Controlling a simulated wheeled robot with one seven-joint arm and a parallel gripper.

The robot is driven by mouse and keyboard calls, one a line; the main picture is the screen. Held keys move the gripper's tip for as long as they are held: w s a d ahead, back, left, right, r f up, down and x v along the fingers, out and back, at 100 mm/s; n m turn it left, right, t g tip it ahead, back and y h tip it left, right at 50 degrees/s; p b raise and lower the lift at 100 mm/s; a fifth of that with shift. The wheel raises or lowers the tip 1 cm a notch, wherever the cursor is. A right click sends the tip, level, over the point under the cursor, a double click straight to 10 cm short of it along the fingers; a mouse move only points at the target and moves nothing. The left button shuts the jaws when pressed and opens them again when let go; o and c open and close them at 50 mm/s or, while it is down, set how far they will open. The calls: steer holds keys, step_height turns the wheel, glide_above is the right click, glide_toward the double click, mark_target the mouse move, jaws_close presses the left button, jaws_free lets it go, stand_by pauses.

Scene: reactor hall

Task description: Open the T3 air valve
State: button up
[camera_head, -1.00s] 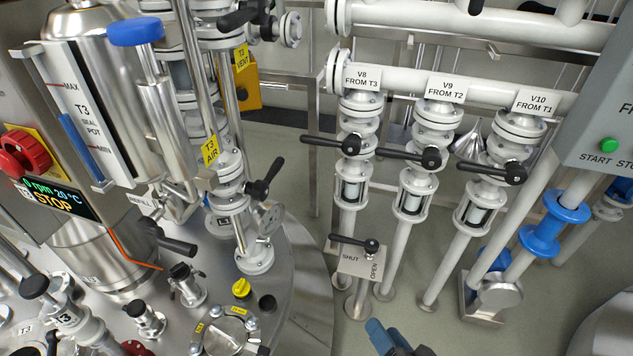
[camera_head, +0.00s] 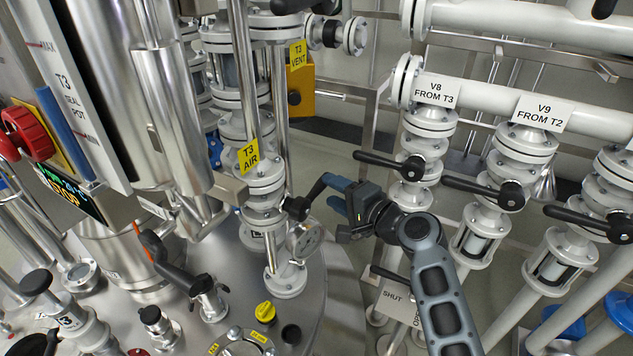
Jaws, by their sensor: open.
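The T3 air valve (camera_head: 262,203) is a white flanged valve under a yellow "T3 AIR" tag (camera_head: 249,156), standing on the steel vessel lid. A round gauge (camera_head: 306,240) sits below the handle.
The V8 valve (camera_head: 413,165) and V9 valve (camera_head: 510,190), with black levers, stand to the right behind my arm. A SHUT/OPEN plate (camera_head: 396,300) is beside my arm. A yellow box (camera_head: 300,92) near the T3 VENT tag is behind. Steel columns crowd the left.

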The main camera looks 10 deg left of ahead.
steer(key=b+x, duration=0.1)
steer(key=x, duration=0.6)
steer(key=shift+f, duration=0.1)
steer(key=shift+c, duration=0.4)
jaws_close()
